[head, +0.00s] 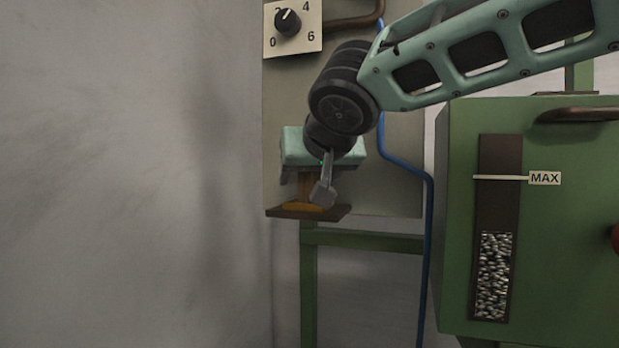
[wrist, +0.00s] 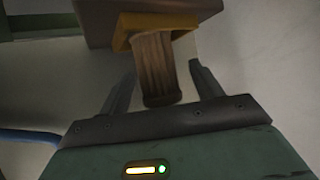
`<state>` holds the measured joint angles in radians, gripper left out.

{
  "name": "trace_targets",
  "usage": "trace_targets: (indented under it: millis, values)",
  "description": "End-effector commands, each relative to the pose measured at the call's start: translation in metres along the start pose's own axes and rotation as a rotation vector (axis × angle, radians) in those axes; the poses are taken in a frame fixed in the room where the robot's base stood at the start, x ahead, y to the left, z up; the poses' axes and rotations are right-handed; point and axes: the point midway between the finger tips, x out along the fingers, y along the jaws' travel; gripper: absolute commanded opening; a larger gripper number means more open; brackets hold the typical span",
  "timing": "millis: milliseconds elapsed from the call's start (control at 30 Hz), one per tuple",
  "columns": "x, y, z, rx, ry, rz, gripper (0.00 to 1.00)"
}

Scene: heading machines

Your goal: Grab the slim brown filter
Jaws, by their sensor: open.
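The slim brown filter (wrist: 156,68) is a ribbed cylinder. In the wrist view its far end sits in a yellow-orange holder (wrist: 127,31) on a brown shelf (wrist: 90,22). My gripper (wrist: 162,70) is open, with one finger on each side of the filter and visible gaps between. In the head view my gripper (head: 320,194) points down over the shelf (head: 285,213). There, a brown part of the filter (head: 305,186) shows beside the near finger, above the orange holder (head: 296,206). My gripper's body and finger hide the rest of it.
A grey panel (head: 400,185) with a 0-to-6 dial (head: 288,22) stands behind my arm. A blue cable (head: 428,230) runs down right of the gripper. A green machine (head: 570,250) with a MAX level window stands at the right. The left wall side is clear.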

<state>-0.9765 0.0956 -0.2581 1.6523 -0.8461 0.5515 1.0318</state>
Motion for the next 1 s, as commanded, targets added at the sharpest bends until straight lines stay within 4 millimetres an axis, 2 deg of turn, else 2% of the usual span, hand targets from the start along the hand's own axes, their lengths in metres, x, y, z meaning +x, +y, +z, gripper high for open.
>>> trace_targets:
  millis: [100,133,300,833,1000]
  values:
    - [0.000,0.000,0.000,0.001,0.000,0.000,0.65]
    - [0.000,0.000,0.000,0.001,0.000,0.000,0.62]
    - [0.000,0.000,0.000,0.001,0.001,0.000,0.17]
    - [-0.006,-0.002,-0.004,0.003,0.004,-0.001,0.17]
    - [-0.021,-0.001,-0.032,0.006,0.005,0.000,0.17]
